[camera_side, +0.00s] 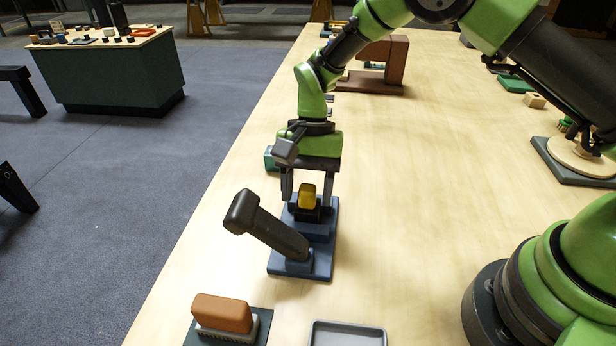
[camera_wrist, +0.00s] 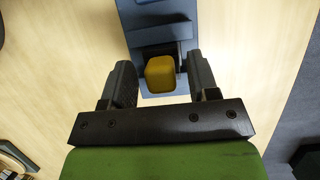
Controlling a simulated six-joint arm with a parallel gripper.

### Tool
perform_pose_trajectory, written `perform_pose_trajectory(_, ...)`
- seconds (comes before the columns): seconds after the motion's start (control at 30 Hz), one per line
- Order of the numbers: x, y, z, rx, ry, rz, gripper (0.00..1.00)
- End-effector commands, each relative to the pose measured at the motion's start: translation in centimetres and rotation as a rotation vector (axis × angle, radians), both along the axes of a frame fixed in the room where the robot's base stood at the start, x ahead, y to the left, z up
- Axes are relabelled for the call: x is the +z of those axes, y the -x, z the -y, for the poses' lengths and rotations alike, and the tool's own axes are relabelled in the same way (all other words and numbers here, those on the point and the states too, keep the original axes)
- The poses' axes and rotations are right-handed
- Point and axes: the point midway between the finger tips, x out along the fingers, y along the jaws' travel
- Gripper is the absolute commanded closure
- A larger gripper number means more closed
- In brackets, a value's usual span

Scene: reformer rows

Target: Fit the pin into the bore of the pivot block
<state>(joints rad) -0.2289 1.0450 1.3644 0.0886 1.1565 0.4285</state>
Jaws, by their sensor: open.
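A yellow block-shaped piece (camera_side: 307,197), which looks like the pin's head, stands over a dark part of the blue pivot fixture (camera_side: 318,262). The shank below the head is hidden, and I cannot tell how deep it sits. My gripper (camera_side: 308,189) is open above the fixture, with one finger on each side of the yellow head. In the wrist view the yellow head (camera_wrist: 160,74) lies between the fingers (camera_wrist: 160,68), with visible gaps on both sides. A dark lever (camera_side: 268,229) rises tilted to the left from the fixture's near end.
An orange-brown brush-like block (camera_side: 222,314) and a shallow grey tray (camera_side: 347,335) are at the near edge. A brown stand (camera_side: 385,70) is farther back. A round wooden piece on a dark plate (camera_side: 580,160) is at right. The table's middle is clear.

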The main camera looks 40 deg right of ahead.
Motion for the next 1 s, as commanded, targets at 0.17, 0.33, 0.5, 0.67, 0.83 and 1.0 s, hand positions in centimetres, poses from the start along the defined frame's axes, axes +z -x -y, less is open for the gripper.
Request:
perform_pose_trajectory(0.17,1.9,-0.6,0.5,-0.002,-0.002,0.005,0.45)
perform_pose_trajectory(0.33,5.4,-1.6,1.5,-0.002,0.0,0.006,0.45)
perform_pose_trajectory(0.5,8.7,-2.6,2.5,-0.003,0.001,0.004,0.45)
perform_pose_trajectory(0.67,10.5,-3.1,3.1,-0.001,0.002,0.0,0.45)
perform_pose_trajectory(0.83,11.3,-3.2,3.3,0.0,0.002,-0.002,0.45)
perform_pose_trajectory(1.0,11.6,-3.2,3.4,0.002,0.001,0.006,0.45)
